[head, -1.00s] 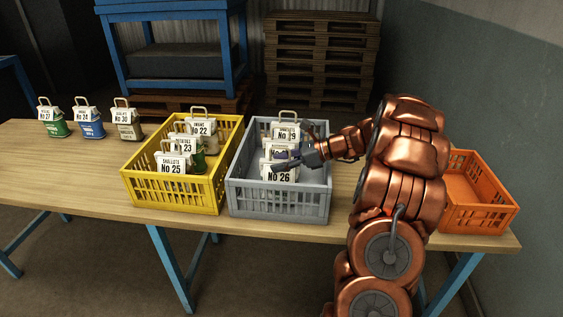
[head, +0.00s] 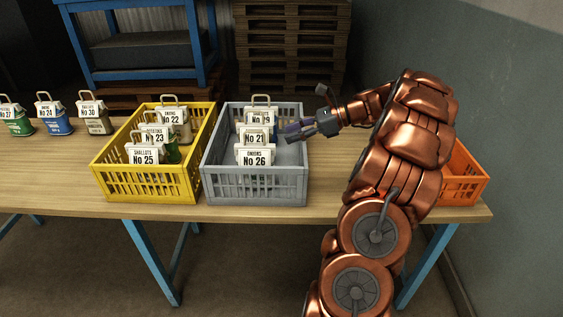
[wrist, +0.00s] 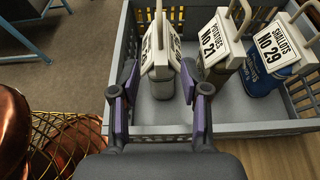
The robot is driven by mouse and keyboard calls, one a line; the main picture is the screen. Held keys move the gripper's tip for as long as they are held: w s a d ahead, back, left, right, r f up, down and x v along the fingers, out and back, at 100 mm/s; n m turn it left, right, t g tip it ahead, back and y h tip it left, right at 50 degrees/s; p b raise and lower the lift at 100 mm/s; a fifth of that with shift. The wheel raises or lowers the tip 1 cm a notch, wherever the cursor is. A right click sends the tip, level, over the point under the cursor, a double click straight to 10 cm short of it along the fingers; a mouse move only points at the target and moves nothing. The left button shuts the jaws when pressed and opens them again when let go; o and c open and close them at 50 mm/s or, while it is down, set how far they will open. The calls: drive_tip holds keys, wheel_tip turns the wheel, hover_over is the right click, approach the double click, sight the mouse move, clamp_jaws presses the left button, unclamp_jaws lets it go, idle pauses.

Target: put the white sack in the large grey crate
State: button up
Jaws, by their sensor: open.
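The sack labelled No 26 (head: 255,157) has a pale, whitish body and stands upright in the large grey crate (head: 225,172), near its front wall. In the wrist view this sack (wrist: 154,88) appears between and beyond my fingertips, apparently clear of them. My gripper (head: 292,129) is open and empty over the right side of the crate, to the right of the sacks. In the wrist view its two fingers (wrist: 161,97) are spread wide. The sack's lower part is hidden by the crate wall in the head view.
Sack No 21 (wrist: 213,50) and blue sack No 29 (wrist: 268,70) share the grey crate. A yellow crate (head: 195,183) with several sacks stands left of it; an orange crate (head: 470,188) stands right, partly behind my arm. Green, blue and tan sacks (head: 53,120) stand at the far left.

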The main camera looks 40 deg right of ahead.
drive_tip(key=shift+a, duration=0.1)
drive_tip(key=a+n+g, duration=0.1)
drive_tip(key=a, duration=0.2)
drive_tip(key=a+n+g, duration=0.1)
drive_tip(key=a, duration=0.3)
drive_tip(key=a+n+g, duration=0.1)
drive_tip(key=a+n, duration=0.1)
drive_tip(key=a, duration=0.2)
drive_tip(key=shift+w+r, duration=0.1)
drive_tip(key=shift+r, duration=0.3)
drive_tip(key=s+a+f+n+g+h, duration=0.1)
drive_tip(key=s+a+n+g, duration=0.3)
drive_tip(key=a, duration=0.5)
drive_tip(key=s+a+n+g+h, duration=0.1)
drive_tip(key=s+a+n+g, duration=0.1)
drive_tip(key=s+a+n, duration=0.5)
drive_tip(key=s+a+f+n+h, duration=0.1)
drive_tip(key=s+n+h, duration=0.1)
drive_tip(key=s, duration=0.4)
drive_tip(key=s+a+f+n+g+h, duration=0.1)
drive_tip(key=s+a+f+n+h, duration=0.1)
drive_tip(key=s+n, duration=0.3)
drive_tip(key=s+a+f+n+h, duration=0.2)
drive_tip(key=s+n+h, duration=0.2)
drive_tip(key=s, duration=0.5)
drive_tip(key=shift+f+g, duration=0.2)
drive_tip(key=shift+g, duration=0.2)
